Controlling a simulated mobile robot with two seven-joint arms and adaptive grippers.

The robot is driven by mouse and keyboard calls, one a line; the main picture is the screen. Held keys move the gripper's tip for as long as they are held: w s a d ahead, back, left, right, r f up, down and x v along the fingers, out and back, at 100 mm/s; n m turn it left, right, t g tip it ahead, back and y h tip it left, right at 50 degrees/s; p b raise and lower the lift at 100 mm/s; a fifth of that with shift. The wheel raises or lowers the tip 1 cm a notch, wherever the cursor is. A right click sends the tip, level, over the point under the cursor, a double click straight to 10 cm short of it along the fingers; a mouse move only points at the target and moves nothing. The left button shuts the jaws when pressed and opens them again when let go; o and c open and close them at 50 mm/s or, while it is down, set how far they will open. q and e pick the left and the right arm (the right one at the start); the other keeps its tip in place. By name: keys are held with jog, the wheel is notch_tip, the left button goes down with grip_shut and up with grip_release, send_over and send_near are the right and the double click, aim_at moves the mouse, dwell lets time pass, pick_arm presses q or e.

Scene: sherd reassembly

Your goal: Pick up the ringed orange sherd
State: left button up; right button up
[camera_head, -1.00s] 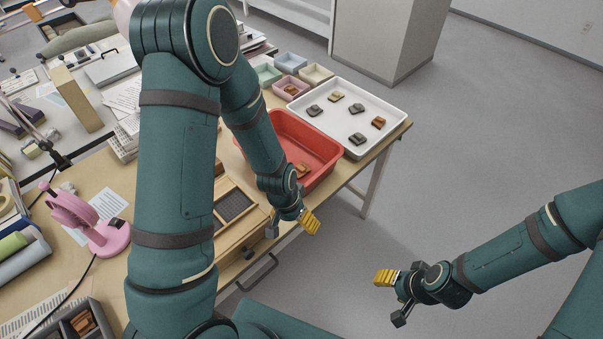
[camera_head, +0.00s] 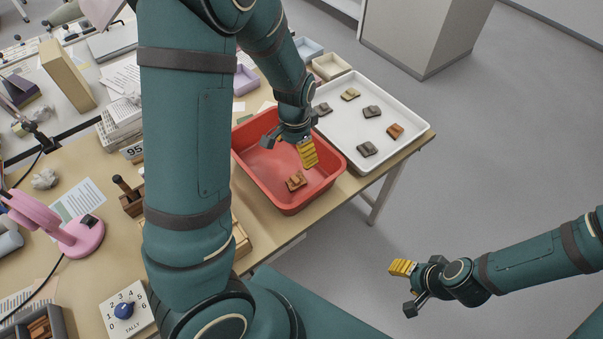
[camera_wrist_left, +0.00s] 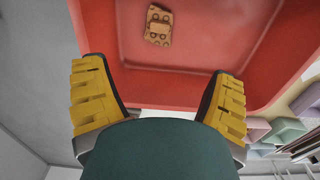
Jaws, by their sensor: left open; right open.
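The ringed orange sherd (camera_head: 296,181) lies in the red tray (camera_head: 288,209), near its front side. In the left wrist view the sherd (camera_wrist_left: 159,25) shows dark ring marks and lies ahead of the fingers, near the top of the picture. My left gripper (camera_head: 289,150) is open and empty over the red tray, a little behind the sherd in the head view. Its yellow-padded fingers also show in the left wrist view (camera_wrist_left: 158,82), spread wide. My right gripper (camera_head: 406,288) is open and empty over the floor, away from the table.
A white tray (camera_head: 413,138) with several sherds, one orange-brown (camera_head: 395,131), stands right of the red tray. Small bins (camera_head: 331,67) stand behind. A pink device (camera_head: 70,232) and a dial box (camera_head: 127,309) are at the left. Floor at the right is clear.

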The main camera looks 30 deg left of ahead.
aim_at(296, 178)
pick_arm(q)
jog(key=f, duration=0.2)
jog(key=f+b, duration=0.1)
jog(key=f, duration=0.2)
jog(key=f+b, duration=0.1)
jog(key=f, duration=0.1)
jog(key=shift+s+f, duration=0.25)
jog(key=shift+f+b, duration=1.05)
jog(key=shift+f, duration=1.65)
jog(key=shift+r, duration=0.1)
jog(key=shift+c, duration=0.4)
jog(key=c, duration=1.3)
